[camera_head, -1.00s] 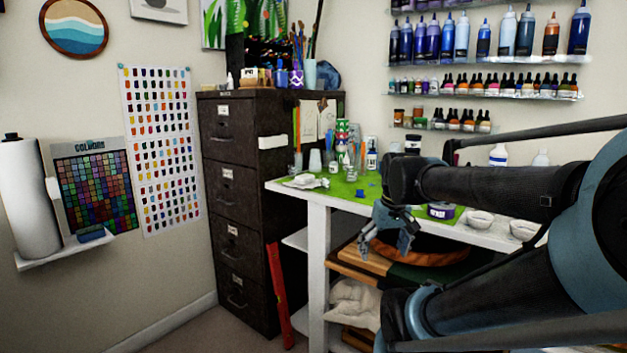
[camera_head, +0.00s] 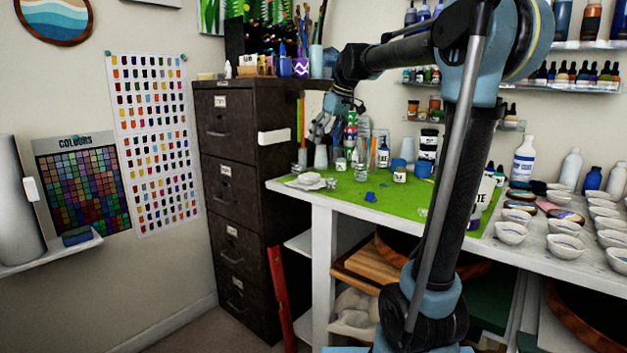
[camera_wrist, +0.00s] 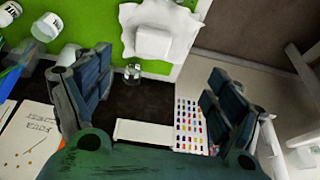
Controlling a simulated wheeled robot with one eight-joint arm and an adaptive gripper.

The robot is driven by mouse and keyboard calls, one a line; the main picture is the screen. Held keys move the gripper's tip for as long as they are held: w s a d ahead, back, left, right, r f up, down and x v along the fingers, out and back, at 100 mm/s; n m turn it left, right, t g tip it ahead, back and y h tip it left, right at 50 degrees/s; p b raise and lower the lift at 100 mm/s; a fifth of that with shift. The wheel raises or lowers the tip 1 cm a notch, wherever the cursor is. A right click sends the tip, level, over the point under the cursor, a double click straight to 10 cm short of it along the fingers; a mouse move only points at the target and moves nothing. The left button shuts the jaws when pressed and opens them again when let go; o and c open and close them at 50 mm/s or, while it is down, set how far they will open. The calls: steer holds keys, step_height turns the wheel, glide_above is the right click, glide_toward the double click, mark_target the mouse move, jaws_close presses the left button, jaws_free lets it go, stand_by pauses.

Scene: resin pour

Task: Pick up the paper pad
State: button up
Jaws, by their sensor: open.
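I cannot tell for sure which thing is the paper pad. A white flat block lies on a crumpled white sheet (camera_head: 305,182) at the left end of the green mat; in the wrist view the block (camera_wrist: 154,42) is at the top, ahead of my fingers. Pale sheets with writing and small drawings (camera_wrist: 28,135) show at the left edge of the wrist view. A plain white holder (camera_head: 274,137) is on the cabinet's side. My gripper (camera_head: 320,130) is open and empty above the mat's back left, beside the cabinet; its spread fingers (camera_wrist: 153,85) hold nothing.
A dark filing cabinet (camera_head: 238,185) stands left of the white table (camera_head: 322,205). Jars and cups (camera_head: 400,172) crowd the back of the green mat (camera_head: 345,200). A small glass jar (camera_wrist: 132,72) is close to the fingers. White bowls (camera_head: 565,247) fill the table's right.

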steer(key=w, duration=0.1)
glide_above(310, 174)
steer(key=s+d, duration=0.2)
step_height(310, 174, down, 11)
steer(key=shift+s+r, duration=0.1)
steer(key=shift+r, duration=0.1)
steer(key=shift+w+x, duration=0.2)
steer(key=shift+x, duration=2.45)
steer(key=shift+a+r, duration=0.1)
steer(key=c, duration=0.9)
steer(key=shift+c, duration=0.2)
